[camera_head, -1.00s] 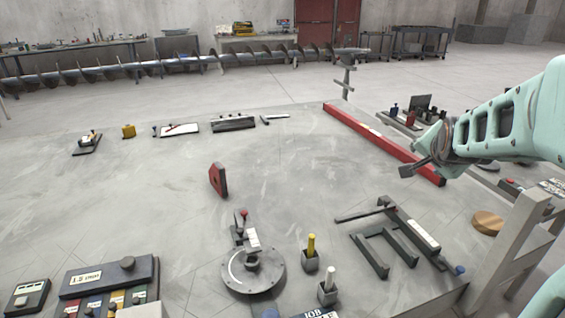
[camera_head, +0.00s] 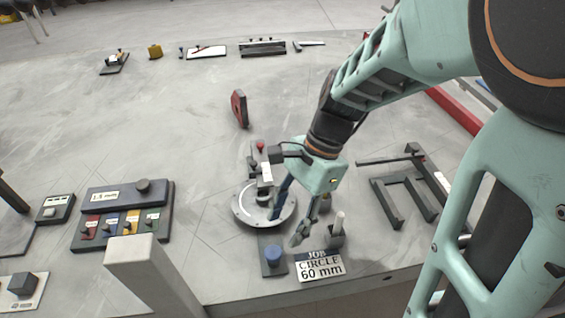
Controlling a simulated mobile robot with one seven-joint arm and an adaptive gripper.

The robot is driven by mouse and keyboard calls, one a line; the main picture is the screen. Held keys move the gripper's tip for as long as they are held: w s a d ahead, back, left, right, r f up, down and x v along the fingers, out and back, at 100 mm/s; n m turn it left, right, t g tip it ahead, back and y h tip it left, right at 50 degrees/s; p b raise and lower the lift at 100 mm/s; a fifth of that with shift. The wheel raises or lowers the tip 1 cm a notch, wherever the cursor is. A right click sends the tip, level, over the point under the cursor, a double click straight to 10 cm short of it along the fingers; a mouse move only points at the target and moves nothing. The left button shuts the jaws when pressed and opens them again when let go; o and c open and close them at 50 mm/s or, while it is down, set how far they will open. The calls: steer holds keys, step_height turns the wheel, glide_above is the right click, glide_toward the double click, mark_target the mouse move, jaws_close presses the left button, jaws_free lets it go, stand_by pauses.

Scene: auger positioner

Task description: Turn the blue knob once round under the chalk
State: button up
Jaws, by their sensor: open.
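The blue knob (camera_head: 274,254) stands on a small dark plate at the table's near edge, in front of the round grey turntable (camera_head: 243,213). A post with a red-topped lever and a white label (camera_head: 266,172) rises at the turntable's back. My gripper (camera_head: 288,222) is open and points down over the turntable's right side, above and behind the knob. Its fingers look empty and apart from the knob. The gripper hides part of the turntable and the yellow stick's place. I cannot tell whether chalk sits in the post.
A job card (camera_head: 320,267) reading "CIRCLE 60 mm" lies right of the knob. A dark frame (camera_head: 387,205) lies farther right. A panel with coloured tabs (camera_head: 121,217) sits left. A red block (camera_head: 240,108) stands behind. The table's middle is mostly clear.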

mark_target(273, 251)
steer(key=b+x, duration=0.1)
steer(key=x, duration=0.6)
steer(key=shift+a+f, duration=0.1)
steer(key=shift+f, duration=0.25)
steer(key=shift+c, duration=0.4)
steer(key=c, duration=1.1)
steer(key=shift+o, duration=0.2)
steer(key=n+g+h+p, duration=0.1)
steer(key=n, duration=0.2)
steer(key=shift+w+a+r+n, duration=0.1)
steer(key=shift+r+n, duration=0.05)
steer(key=shift+n, duration=0.25)
steer(key=n+h+p, duration=0.1)
steer(key=n, duration=0.1)
steer(key=shift+a+n+g+p, duration=0.1)
steer(key=shift+n+g+p, duration=0.2)
steer(key=shift+n+p, duration=0.1)
steer(key=n+h+p, duration=0.1)
steer(key=n+h, duration=0.1)
steer(key=n, duration=0.3)
steer(key=shift+a+n+p, duration=0.2)
steer(key=shift+n+p, duration=0.15)
steer(key=shift+n, duration=0.05)
steer(key=shift+n+h, duration=0.3)
